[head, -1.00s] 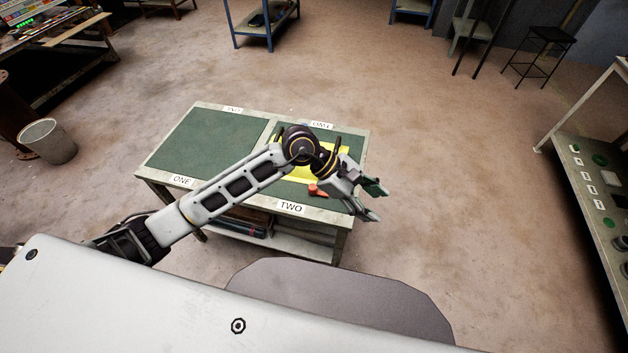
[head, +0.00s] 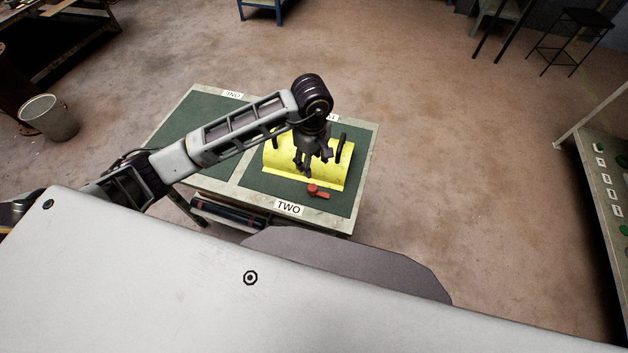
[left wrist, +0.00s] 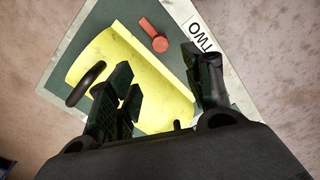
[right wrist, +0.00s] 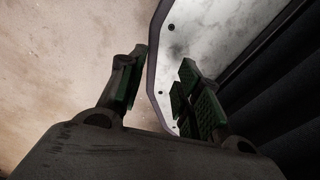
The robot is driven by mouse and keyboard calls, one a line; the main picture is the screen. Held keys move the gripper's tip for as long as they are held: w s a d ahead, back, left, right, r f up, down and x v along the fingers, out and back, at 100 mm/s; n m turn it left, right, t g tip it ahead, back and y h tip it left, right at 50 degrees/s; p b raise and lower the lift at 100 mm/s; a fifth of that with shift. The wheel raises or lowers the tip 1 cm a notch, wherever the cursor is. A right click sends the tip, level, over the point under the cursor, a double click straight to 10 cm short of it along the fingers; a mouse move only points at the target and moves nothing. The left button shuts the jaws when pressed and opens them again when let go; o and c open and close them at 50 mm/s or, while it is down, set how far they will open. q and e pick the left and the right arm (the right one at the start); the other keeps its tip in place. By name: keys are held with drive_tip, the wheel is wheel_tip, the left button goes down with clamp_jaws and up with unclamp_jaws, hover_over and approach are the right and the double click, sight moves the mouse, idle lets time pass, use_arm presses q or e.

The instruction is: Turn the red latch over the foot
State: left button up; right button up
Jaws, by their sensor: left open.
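The red latch (head: 318,191) sits on the green top by the near edge of the yellow pipe piece (head: 337,172). In the left wrist view the latch (left wrist: 154,36) has its round end beside the yellow edge. Its arm lies over the green mat, not over the yellow foot. My left gripper (head: 303,172) points down above the yellow piece, behind and left of the latch. Its fingers (left wrist: 158,68) are open and empty, and hide part of the yellow piece. My right gripper (right wrist: 160,68) is open and empty, away from the table top.
The yellow piece has a black handle (head: 342,146) at its right end. The table (head: 188,138) has green panels and labels, with TWO (head: 289,207) at the near edge. A shelf lies below. Open floor surrounds the table; a bin (head: 48,118) stands at left.

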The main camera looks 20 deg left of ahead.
use_arm(q)
hover_over(312, 187)
wheel_tip(312, 187, down, 8)
drive_tip(key=shift+s+d+f+p, duration=0.1)
drive_tip(key=shift+p, duration=0.3)
wheel_tip(312, 187, down, 4)
drive_tip(key=shift+f, duration=0.8)
use_arm(e)
drive_tip(key=shift+s+d+r, duration=0.35)
drive_tip(key=shift+d+r, duration=0.1)
drive_tip(key=shift+r, duration=0.15)
use_arm(q)
drive_tip(key=shift+c, duration=0.3)
drive_tip(key=c, duration=0.7)
drive_tip(key=shift+c, duration=1.2)
use_arm(e)
drive_tip(key=shift+a, duration=0.4)
